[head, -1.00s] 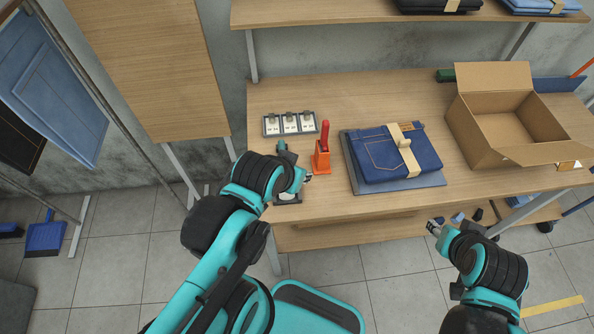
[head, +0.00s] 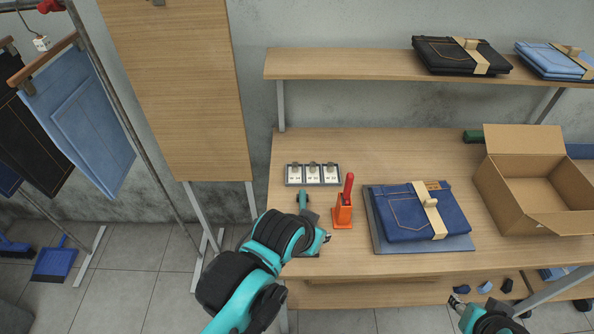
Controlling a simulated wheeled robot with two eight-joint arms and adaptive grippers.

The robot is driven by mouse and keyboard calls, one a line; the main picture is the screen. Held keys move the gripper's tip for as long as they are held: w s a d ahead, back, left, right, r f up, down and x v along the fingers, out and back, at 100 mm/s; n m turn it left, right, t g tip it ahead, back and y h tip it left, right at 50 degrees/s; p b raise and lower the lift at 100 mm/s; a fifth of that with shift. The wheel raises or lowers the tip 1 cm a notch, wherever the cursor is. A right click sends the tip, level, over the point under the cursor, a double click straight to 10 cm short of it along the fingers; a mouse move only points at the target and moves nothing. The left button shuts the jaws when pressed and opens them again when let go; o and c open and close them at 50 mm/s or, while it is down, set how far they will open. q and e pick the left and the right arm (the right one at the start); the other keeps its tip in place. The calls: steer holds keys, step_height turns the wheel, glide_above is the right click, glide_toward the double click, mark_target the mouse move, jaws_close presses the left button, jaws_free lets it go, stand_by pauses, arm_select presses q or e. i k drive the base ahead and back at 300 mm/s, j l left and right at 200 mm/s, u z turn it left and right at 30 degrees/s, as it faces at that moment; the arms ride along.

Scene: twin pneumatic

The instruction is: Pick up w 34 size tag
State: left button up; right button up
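Several small white size tags (head: 312,174) lie side by side in a grey tray (head: 287,182) at the back left of the table. Their print is too small for me to tell which is W 34. My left gripper (head: 325,238) is over the table's front left, in front of the tray and beside the orange holder; its fingers are too small to read. My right gripper (head: 455,300) is low at the bottom right, in front of the table edge and away from the tags; its finger state is unclear.
An orange holder with a red-handled tool (head: 343,212) stands right of my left gripper. Folded blue jeans (head: 405,215) lie on a grey mat (head: 455,243). An open cardboard box (head: 510,200) stands at right. A shelf (head: 345,66) holds folded jeans above.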

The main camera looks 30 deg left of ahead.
mark_target(295, 172)
steer(key=k, duration=0.45)
steer(key=k+j+z, duration=0.1)
steer(key=z, duration=1.35)
steer(key=k+j, duration=0.15)
steer(key=j, duration=0.25)
steer(key=k+j, duration=0.1)
steer(key=j, duration=0.25)
steer(key=k+j+z, duration=0.1)
steer(key=j, duration=0.3)
steer(key=k+j, duration=0.2)
steer(key=j, duration=0.2)
steer(key=k+j, duration=0.15)
steer(key=j, duration=0.2)
steer(key=k+j+z, duration=0.1)
steer(key=j, duration=0.3)
steer(key=k+j, duration=0.2)
steer(key=j, duration=0.15)
steer(key=i+j, duration=0.1)
steer(key=j, duration=0.5)
steer(key=i+z, duration=0.05)
